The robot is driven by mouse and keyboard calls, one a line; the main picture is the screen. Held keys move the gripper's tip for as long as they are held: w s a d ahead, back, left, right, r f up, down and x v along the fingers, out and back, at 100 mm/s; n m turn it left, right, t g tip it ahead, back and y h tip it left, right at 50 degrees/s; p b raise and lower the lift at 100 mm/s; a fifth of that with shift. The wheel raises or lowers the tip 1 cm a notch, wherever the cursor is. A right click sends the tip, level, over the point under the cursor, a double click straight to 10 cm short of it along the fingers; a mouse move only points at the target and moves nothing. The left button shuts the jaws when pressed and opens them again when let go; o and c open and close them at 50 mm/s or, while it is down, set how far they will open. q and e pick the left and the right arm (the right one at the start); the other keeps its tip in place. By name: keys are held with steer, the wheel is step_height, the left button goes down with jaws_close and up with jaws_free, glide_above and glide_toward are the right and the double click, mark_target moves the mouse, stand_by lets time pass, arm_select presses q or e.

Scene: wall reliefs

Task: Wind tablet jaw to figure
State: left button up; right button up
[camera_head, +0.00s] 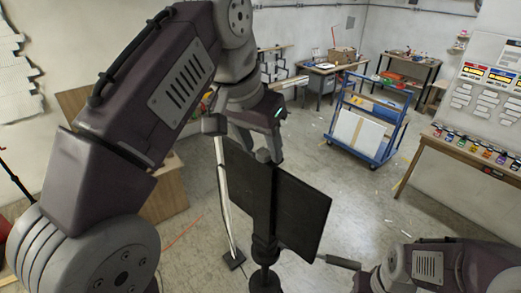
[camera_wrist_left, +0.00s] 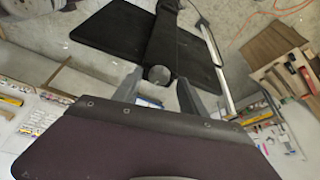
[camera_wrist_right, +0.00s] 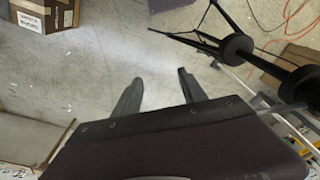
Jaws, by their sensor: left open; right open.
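A black tablet holder (camera_head: 300,210) with a flat dark plate and a central upright bar stands on a black stand (camera_head: 264,278) in the head view. My left gripper (camera_head: 262,150) is at the top of its bar. In the left wrist view, a round grey knob (camera_wrist_left: 158,74) at the end of the bar shows between the open fingertips of my left gripper (camera_wrist_left: 157,84). I cannot tell whether they touch it. My right gripper (camera_wrist_right: 157,82) is open and empty; one finger shows low beside the stand in the head view. The holder's jaw is not clearly distinguishable.
A slim pale pole (camera_head: 225,205) rises from a small black base just left of the holder. A blue cart (camera_head: 368,130) stands behind to the right, and a wooden table (camera_head: 460,150) lines the right wall. Floor between holder and cart is mostly clear.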

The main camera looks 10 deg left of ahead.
arm_select(q)
steer(key=shift+s+d, duration=0.1)
jaws_close()
steer(key=shift+m+h+p, duration=0.4)
steer(key=shift+m+p, duration=0.15)
steer(key=shift+m, duration=0.45)
steer(key=shift+a+m+g+h+p, duration=0.15)
steer(key=shift+m+g+h+p, duration=0.2)
steer(key=shift+m, duration=0.6)
steer(key=shift+a+m+g+h+p, duration=0.1)
steer(key=shift+m+g+h+p, duration=0.25)
steer(key=shift+m, duration=0.6)
